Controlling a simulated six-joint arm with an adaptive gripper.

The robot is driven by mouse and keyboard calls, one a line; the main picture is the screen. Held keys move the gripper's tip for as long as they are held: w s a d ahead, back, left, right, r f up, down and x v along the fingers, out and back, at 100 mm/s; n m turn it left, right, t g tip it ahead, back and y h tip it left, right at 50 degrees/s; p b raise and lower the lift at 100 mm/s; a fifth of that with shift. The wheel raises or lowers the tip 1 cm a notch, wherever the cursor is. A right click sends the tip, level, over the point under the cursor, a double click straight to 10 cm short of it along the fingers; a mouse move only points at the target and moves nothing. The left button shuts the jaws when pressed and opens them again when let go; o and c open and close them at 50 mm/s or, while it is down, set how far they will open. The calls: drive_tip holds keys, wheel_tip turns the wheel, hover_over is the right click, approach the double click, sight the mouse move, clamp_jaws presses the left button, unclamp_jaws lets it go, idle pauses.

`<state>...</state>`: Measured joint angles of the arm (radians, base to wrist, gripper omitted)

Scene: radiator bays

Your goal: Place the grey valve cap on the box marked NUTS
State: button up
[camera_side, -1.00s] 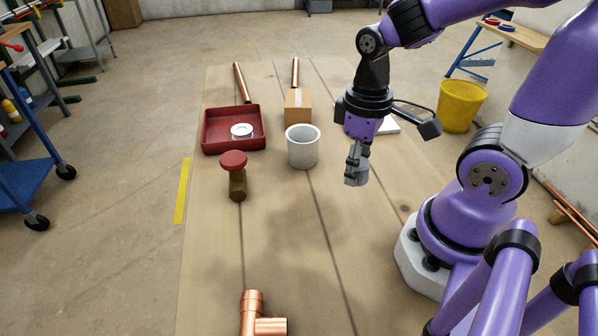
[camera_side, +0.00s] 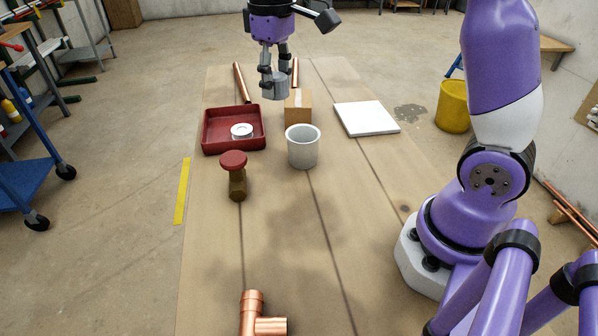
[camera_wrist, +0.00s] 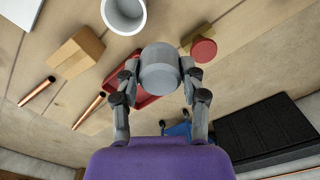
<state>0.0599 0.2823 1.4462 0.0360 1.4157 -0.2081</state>
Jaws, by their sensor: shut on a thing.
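My gripper (camera_side: 273,84) is shut on a grey cylindrical valve cap (camera_side: 275,90) and holds it in the air near the far end of the bench. The cap also shows between the fingers in the wrist view (camera_wrist: 159,70). A brown cardboard box (camera_side: 298,105) stands on the bench just right of the held cap in the side view. It also shows at the upper left of the wrist view (camera_wrist: 76,52). No NUTS marking can be read on it in either view.
A red tray (camera_side: 233,147) holding a white ring (camera_side: 241,130) is left of the box. A grey cup (camera_side: 302,148), a red-topped brass valve (camera_side: 235,178), a white tile (camera_side: 366,118), copper pipes (camera_side: 242,84) and a copper tee (camera_side: 255,312) are on the bench.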

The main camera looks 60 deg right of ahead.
drive_tip(key=w+d, duration=0.5)
hover_over(300, 103)
wheel_tip(300, 103, down, 7)
drive_tip(key=shift+s+a+r, duration=0.1)
drive_tip(key=shift+r, duration=0.05)
drive_tip(key=shift+f, duration=2)
drive_tip(key=shift+f, duration=0.1)
drive_tip(key=o, duration=0.8)
drive_tip(key=shift+c, duration=0.2)
